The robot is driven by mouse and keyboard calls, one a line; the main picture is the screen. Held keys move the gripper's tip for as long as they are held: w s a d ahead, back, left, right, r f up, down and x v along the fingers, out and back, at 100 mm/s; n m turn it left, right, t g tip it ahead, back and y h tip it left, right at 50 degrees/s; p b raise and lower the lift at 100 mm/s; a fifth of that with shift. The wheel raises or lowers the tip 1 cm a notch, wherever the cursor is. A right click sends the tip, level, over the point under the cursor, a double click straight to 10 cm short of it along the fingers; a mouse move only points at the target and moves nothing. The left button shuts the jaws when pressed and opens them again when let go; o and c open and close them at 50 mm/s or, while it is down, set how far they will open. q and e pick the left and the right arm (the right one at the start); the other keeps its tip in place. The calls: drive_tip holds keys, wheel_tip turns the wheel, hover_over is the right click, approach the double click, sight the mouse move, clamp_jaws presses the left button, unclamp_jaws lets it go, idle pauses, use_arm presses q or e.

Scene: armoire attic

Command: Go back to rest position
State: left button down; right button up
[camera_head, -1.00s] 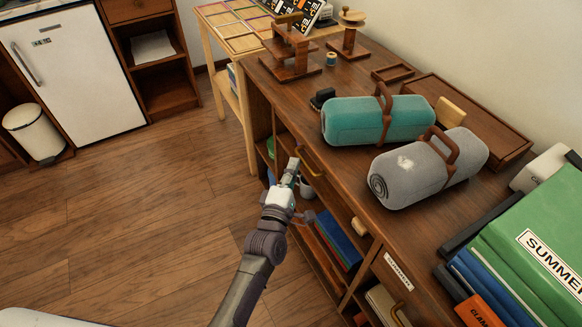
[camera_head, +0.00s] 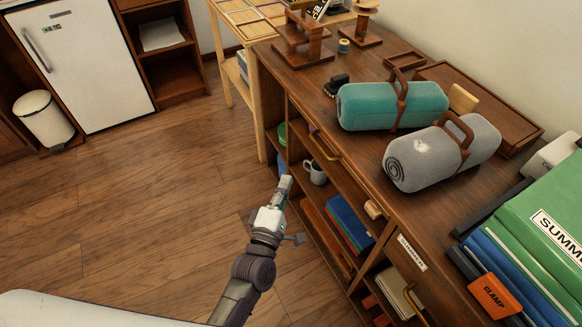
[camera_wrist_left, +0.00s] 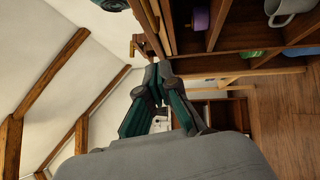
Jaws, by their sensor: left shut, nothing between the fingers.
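My left gripper (camera_head: 284,186) is in front of the wooden cabinet's open shelves, over the floor, at the end of my arm from the bottom of the head view. It is shut and empty. Its dark green fingers (camera_wrist_left: 160,88) meet in the left wrist view, with the cabinet's edge and shelves beyond them. It appears apart from the cabinet (camera_head: 373,208). My right gripper is not in view.
A teal roll (camera_head: 375,107) and a grey roll (camera_head: 420,163) lie on the cabinet top. A cup (camera_head: 315,172) stands on a shelf near my gripper. A brass handle (camera_head: 324,146) juts from the cabinet front. The floor (camera_head: 130,220) to the left is clear.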

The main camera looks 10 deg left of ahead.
use_arm(q)
drive_tip(key=s+a+f+m+g, duration=0.2)
drive_tip(key=s+f+m+g, duration=0.25)
drive_tip(key=f, duration=0.55)
drive_tip(key=s+a+f+m+g+y, duration=0.1)
drive_tip(key=s+a+f+m+g, duration=0.2)
drive_tip(key=s+f+m, duration=0.5)
drive_tip(key=s+a+f+m+g, duration=0.2)
drive_tip(key=s+f+g, duration=0.2)
drive_tip(key=f, duration=0.8)
drive_tip(key=s+a+f+m+g+y, duration=0.3)
drive_tip(key=s+a+f+m+g, duration=0.35)
drive_tip(key=s, duration=0.55)
drive_tip(key=s+a+r+p, duration=0.1)
drive_tip(key=s+r+p, duration=0.1)
drive_tip(key=s+p, duration=0.4)
drive_tip(key=s+a+r+n+p, duration=0.1)
drive_tip(key=s+a+p, duration=0.1)
drive_tip(key=s+p, duration=0.5)
drive_tip(key=shift+s+a+r+p, duration=0.15)
drive_tip(key=shift+a+r+p, duration=0.2)
drive_tip(key=shift+p, duration=0.45)
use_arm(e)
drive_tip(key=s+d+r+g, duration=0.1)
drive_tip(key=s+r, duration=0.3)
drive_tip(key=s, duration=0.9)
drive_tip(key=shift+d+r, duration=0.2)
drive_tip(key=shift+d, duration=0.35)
